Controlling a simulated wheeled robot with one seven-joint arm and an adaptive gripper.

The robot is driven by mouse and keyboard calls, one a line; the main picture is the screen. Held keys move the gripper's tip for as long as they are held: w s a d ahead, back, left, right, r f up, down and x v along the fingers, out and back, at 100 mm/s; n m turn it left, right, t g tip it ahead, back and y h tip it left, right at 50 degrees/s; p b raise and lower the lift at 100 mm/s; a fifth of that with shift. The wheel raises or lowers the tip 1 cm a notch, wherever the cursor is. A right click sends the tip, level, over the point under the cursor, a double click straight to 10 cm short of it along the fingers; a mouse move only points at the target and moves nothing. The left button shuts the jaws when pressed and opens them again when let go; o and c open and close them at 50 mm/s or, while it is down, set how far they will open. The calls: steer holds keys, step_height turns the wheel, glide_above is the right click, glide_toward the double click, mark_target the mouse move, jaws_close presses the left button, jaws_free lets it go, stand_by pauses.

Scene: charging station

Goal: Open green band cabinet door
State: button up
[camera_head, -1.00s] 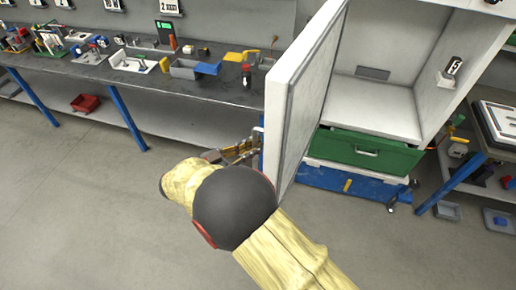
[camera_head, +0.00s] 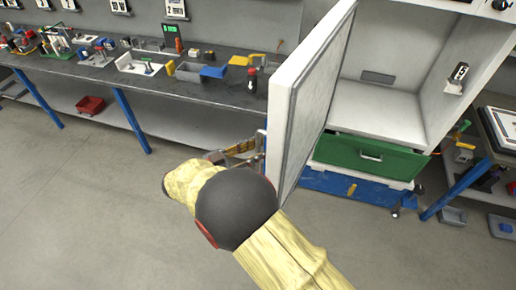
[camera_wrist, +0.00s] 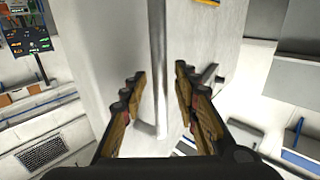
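The white cabinet door (camera_head: 300,100) stands swung open toward the left in the head view, showing the empty white interior (camera_head: 385,108) with a green drawer (camera_head: 368,157) below. My gripper (camera_head: 245,150) is at the door's outer side, partly hidden by my arm. In the wrist view, my gripper (camera_wrist: 161,90) has its fingers apart on either side of a vertical metal bar handle (camera_wrist: 158,70) on the white door face (camera_wrist: 105,50). The fingers show a gap around the bar. No green band shows on the visible parts of the door.
A long workbench (camera_head: 140,80) with tools and trays runs along the wall at left. Another table (camera_head: 497,130) stands at right. A red bin (camera_head: 90,105) sits on the lower shelf. The grey floor (camera_head: 80,220) at left is clear.

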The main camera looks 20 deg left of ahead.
steer(key=shift+a, duration=0.1)
steer(key=v, duration=1.2)
stand_by(0.4)
